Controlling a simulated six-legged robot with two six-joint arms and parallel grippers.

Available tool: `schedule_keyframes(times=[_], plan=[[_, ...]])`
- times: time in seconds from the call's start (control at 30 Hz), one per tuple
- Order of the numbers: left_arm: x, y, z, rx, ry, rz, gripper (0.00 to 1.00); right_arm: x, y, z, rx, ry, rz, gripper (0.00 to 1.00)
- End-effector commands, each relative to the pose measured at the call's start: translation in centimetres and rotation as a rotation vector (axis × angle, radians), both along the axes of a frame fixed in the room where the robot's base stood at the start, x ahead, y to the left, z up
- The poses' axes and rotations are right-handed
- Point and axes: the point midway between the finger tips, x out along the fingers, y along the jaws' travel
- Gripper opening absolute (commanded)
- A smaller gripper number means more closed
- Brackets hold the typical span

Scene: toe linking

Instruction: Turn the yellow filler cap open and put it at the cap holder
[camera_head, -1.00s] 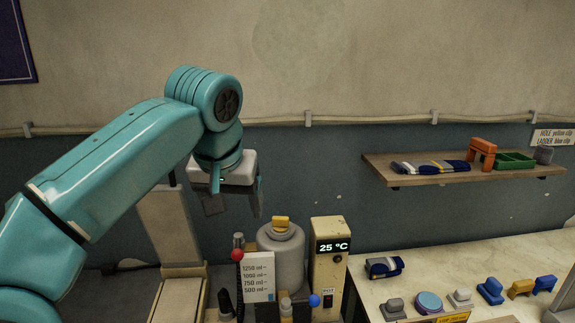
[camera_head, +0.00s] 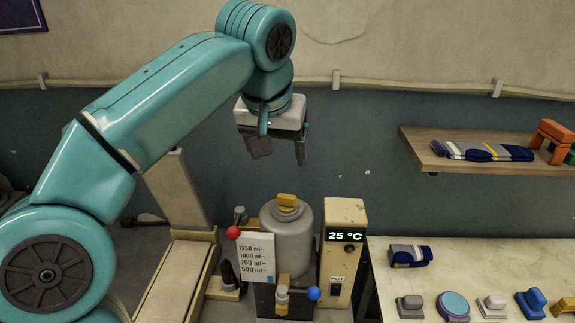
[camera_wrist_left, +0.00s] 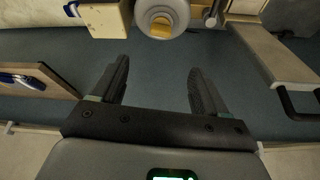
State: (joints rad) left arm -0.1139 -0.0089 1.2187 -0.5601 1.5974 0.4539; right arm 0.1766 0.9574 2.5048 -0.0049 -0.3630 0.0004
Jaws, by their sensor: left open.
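The yellow filler cap (camera_head: 287,201) sits on top of a grey round tank (camera_head: 287,236). In the left wrist view the cap (camera_wrist_left: 161,27) shows near the top edge, beyond the fingertips. My left gripper (camera_head: 276,148) is open and empty, above the tank and apart from the cap; in the left wrist view its two dark fingers (camera_wrist_left: 160,72) stand wide apart with nothing between them. I cannot make out which fixture is the cap holder. My right gripper is not in view.
A cream box with a 25 °C display (camera_head: 342,240) stands right of the tank. A volume card (camera_head: 256,259), a red ball (camera_head: 233,232) and a blue ball (camera_head: 314,293) are in front. A shelf (camera_head: 440,155) and a bench (camera_head: 450,270) with several items are at right.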

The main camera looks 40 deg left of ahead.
Motion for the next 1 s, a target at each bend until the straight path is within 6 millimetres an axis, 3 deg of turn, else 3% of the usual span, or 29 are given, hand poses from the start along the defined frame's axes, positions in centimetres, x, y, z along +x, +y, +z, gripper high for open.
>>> schedule_keyframes(times=[0.6,0.8,1.0], plan=[[3.8,2.4,-11.8,-0.001,0.006,0.002,0.74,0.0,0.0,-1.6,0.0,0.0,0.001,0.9],[4.8,2.8,-13.8,-0.001,0.003,0.001,0.74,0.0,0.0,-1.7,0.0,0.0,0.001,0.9],[5.2,2.9,-14.3,-0.001,0.002,0.0,0.74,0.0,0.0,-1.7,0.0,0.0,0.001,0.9]])
